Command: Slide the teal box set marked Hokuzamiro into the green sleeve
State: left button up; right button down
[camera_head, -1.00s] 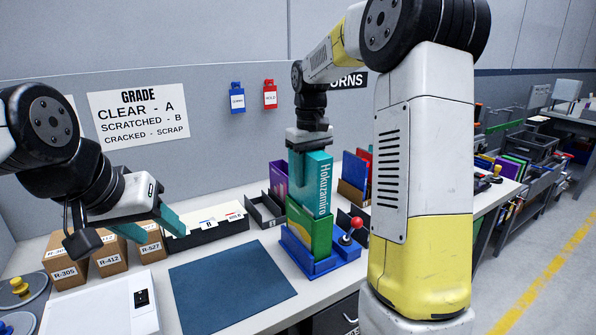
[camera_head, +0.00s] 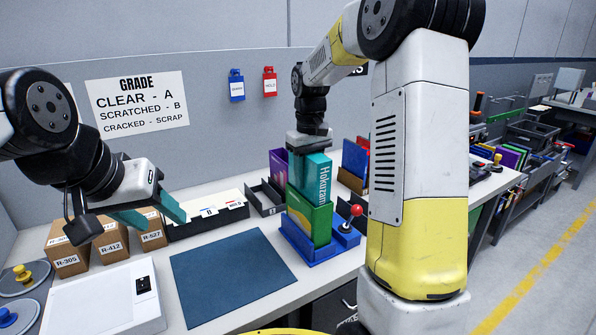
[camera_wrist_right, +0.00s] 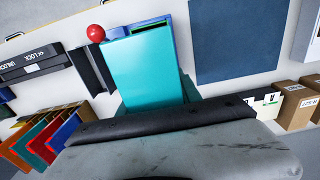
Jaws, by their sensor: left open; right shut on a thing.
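The teal box set (camera_head: 317,175) marked Hokuzamiro stands upright, its lower part inside the green sleeve (camera_head: 318,222) and its upper part showing above the rim. The sleeve stands upright in a blue holder (camera_head: 308,252) on the bench. My right gripper (camera_head: 308,150) points down and is shut on the top of the box set. In the right wrist view the box set (camera_wrist_right: 145,72) runs away from the gripper, with a strip of the green sleeve (camera_wrist_right: 152,30) at its far end. My left gripper (camera_head: 152,218) is open and empty, above the bench at left.
A dark blue mat (camera_head: 232,275) lies clear at front centre. A red-knobbed lever (camera_head: 353,215) stands right of the holder. Cardboard boxes (camera_head: 112,247), a white device (camera_head: 110,300) and a file tray (camera_head: 208,218) are at left. My right arm hides the bench at right.

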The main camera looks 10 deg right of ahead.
aim_at(309, 155)
jog(key=shift+f, duration=1.05)
jog(key=c, duration=0.7)
grip_release()
jog(key=shift+c, duration=0.2)
jog(key=shift+o, duration=0.2)
jog(key=o, duration=0.3)
jog(key=shift+o, duration=0.2)
jog(key=shift+r, duration=4)
